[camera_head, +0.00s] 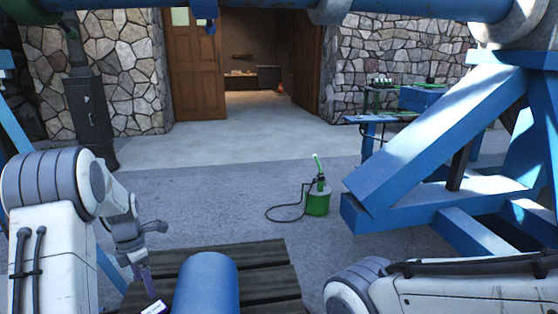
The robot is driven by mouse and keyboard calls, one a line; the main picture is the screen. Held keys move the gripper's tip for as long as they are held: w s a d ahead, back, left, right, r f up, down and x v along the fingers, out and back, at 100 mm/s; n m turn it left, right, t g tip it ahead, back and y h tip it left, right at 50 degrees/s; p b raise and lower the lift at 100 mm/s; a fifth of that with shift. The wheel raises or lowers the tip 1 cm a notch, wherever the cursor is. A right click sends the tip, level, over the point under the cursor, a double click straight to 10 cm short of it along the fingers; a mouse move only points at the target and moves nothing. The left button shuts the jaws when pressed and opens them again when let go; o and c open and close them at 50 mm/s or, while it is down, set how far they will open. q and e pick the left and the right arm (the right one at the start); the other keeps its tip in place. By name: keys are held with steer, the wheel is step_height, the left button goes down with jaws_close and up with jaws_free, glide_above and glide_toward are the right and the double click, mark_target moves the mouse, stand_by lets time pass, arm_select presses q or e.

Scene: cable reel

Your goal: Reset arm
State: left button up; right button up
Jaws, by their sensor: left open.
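My left arm comes in from the left and bends down. My left gripper (147,284) hangs open over the left part of a dark slatted wooden surface (268,282), near the bottom edge. I see nothing held in it. A small white patch shows by its tip; I cannot tell what it belongs to. A blue rounded cylinder (207,284) is just right of the gripper, in front of the slats, with a gap between them. My right arm lies across the bottom right corner; its gripper is out of view.
A large blue frame (440,130) with slanted beams fills the right. A green sprayer (318,200) with a dark hose stands on the grey floor beyond the slats. A blue workbench (378,121) stands farther back. A dark stove (90,120) is left.

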mark_target(153, 310)
arm_select(q)
step_height(153, 310, down, 10)
steer(key=shift+f+b, duration=0.1)
steer(key=shift+b, duration=1)
steer(key=shift+r, duration=0.25)
